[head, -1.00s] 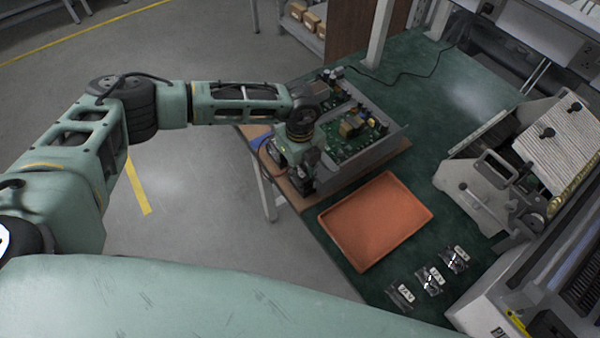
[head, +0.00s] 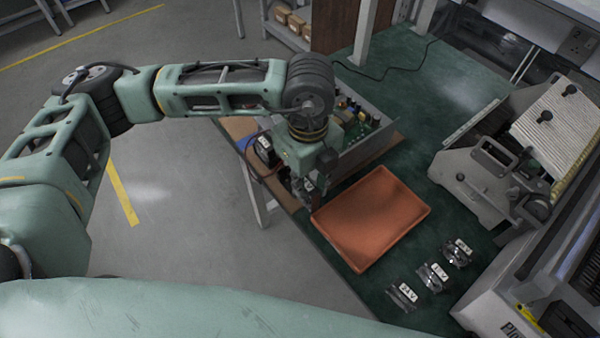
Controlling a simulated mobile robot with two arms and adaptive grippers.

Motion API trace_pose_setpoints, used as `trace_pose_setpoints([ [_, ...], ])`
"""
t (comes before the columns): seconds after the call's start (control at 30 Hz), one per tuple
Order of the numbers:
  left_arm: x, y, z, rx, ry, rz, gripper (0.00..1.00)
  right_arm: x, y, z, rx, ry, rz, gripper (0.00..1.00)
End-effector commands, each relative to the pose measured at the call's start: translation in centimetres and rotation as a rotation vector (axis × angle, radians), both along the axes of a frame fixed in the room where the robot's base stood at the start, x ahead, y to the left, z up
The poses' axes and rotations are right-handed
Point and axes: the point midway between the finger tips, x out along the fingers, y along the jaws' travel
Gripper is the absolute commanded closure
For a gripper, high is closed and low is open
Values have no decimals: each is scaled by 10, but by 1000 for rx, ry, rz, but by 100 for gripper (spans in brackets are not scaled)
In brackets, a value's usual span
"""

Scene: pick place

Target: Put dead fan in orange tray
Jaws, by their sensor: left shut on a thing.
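The orange tray (head: 372,222) lies empty on the green bench mat, near its front left edge. My left gripper (head: 304,194) points down just beyond the tray's left corner, beside the open chassis. It is shut on a small dark thing (head: 308,184), which seems to be the dead fan; the fingers and wrist hide most of it. I cannot tell whether it is clear of the surface below. My right gripper is not in view.
The open chassis with a green circuit board (head: 357,125) stands behind the gripper. A black boxy part (head: 265,150) sits left of it. Several labelled small bags (head: 432,275) lie right of the tray. A grey machine (head: 480,180) stands farther right.

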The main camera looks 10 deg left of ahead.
Motion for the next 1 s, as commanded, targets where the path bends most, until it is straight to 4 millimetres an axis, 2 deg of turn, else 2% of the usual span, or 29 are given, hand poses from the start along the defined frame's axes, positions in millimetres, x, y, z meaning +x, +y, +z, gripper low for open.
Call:
trace_pose_setpoints([
  [1.0,-4,-3,42,-1,-1,-1,100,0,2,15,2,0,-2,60],
])
